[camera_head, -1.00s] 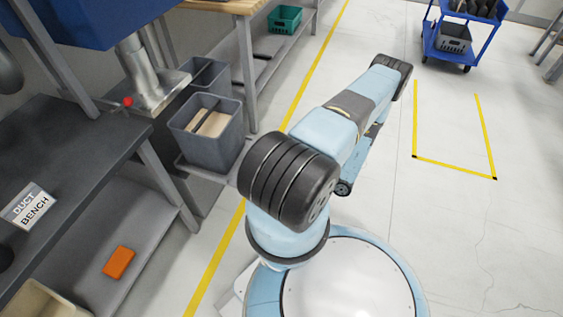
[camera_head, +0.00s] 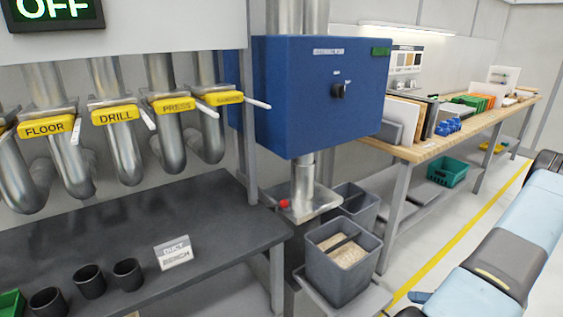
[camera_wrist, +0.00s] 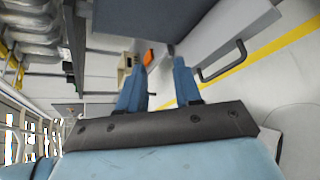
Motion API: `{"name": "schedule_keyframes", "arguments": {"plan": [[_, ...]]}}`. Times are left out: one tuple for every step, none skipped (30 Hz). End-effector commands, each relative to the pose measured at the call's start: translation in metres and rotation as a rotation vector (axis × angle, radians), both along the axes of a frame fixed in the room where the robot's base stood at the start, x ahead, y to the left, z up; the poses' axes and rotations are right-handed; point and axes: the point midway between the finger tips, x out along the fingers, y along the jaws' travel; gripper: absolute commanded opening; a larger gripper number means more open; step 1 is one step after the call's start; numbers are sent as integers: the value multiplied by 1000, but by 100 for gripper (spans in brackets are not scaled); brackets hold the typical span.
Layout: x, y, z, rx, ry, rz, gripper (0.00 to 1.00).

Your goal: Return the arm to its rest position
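My arm (camera_head: 506,258) shows at the lower right of the head view, light blue with a dark grey band, reaching up to a black joint at the right edge. The lower arm and base are out of view.
The dark duct bench (camera_head: 215,215) holds black cups and a sign. Yellow-tagged ducts (camera_head: 118,115) hang above it. A blue control box (camera_head: 320,95) and grey bins (camera_head: 343,268) stand near a wooden bench (camera_head: 455,140). A yellow floor line (camera_head: 440,255) runs beside my arm.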

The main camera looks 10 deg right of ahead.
Motion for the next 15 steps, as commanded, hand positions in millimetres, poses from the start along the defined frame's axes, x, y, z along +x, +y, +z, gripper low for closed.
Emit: {"name": "schedule_keyframes", "arguments": {"plan": [[8,2,17,-42,-22,52,34],[12,3,25,-65,-34,79,34],[17,6,37,-98,-52,121,34],[21,8,46,-121,-65,149,34],[25,10,55,-143,-78,178,34],[29,14,66,-173,-97,219,34],[32,16,75,-195,-111,248,34],[36,19,83,-219,-125,279,34],[40,23,95,-248,-144,318,34],[43,26,103,-270,-158,348,34],[46,29,111,-293,-173,377,34],[49,34,123,-322,-192,418,34],[52,37,131,-345,-208,447,34],[54,41,139,-365,-224,477,34],[57,46,150,-393,-243,518,34]]}}
